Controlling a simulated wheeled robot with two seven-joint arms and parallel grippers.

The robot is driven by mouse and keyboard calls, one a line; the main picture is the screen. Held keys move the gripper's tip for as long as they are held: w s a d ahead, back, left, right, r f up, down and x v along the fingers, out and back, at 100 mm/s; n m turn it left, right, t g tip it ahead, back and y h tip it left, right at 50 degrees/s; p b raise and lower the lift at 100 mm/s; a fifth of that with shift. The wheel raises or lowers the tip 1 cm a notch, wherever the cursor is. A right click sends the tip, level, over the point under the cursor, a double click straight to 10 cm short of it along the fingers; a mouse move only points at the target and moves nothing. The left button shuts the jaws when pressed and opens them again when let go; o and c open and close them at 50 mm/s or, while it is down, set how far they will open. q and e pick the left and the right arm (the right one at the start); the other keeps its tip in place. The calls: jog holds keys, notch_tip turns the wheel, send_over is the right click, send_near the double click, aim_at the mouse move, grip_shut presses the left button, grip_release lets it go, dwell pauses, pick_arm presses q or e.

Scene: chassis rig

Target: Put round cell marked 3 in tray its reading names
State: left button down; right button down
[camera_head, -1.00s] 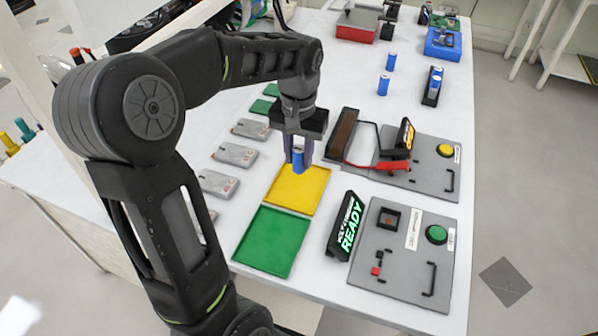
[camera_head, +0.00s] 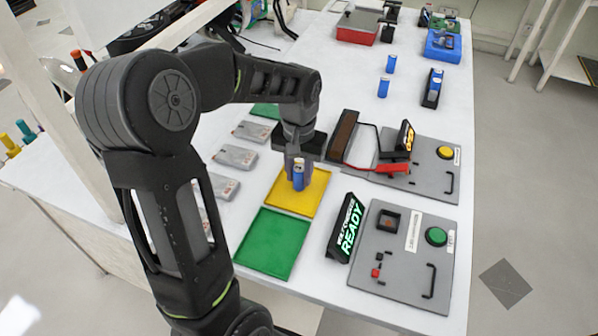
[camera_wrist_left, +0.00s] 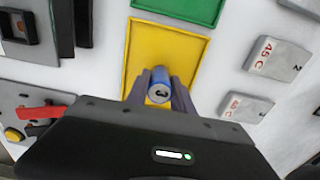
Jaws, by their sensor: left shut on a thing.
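My left gripper (camera_head: 299,181) is shut on a blue round cell (camera_head: 299,170), upright over the yellow tray (camera_head: 290,205). I cannot tell whether the cell touches the tray floor. In the left wrist view the cell (camera_wrist_left: 159,90) shows a pale end with a dark mark I cannot read, between the two fingers, with the yellow tray (camera_wrist_left: 142,42) behind it. A green tray (camera_head: 272,243) lies in front of the yellow one, and another green tray (camera_head: 266,110) is partly hidden behind the arm. My right gripper is not in view.
A tester with a green button (camera_head: 436,236) and a display reading READY (camera_head: 348,228) stands at right. Behind it is a rig with a yellow button (camera_head: 445,152) and red clamp (camera_head: 392,168). Grey blocks (camera_head: 235,156) line the left; blue cells (camera_head: 383,86) stand farther back.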

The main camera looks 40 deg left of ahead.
aim_at(299, 169)
pick_arm(q)
jog(key=shift+f, duration=0.1)
jog(key=c, duration=1.6)
grip_release()
jog(key=shift+f, duration=0.1)
jog(key=o, duration=0.5)
notch_tip(299, 169, up, 12)
jog(key=shift+r, duration=0.25)
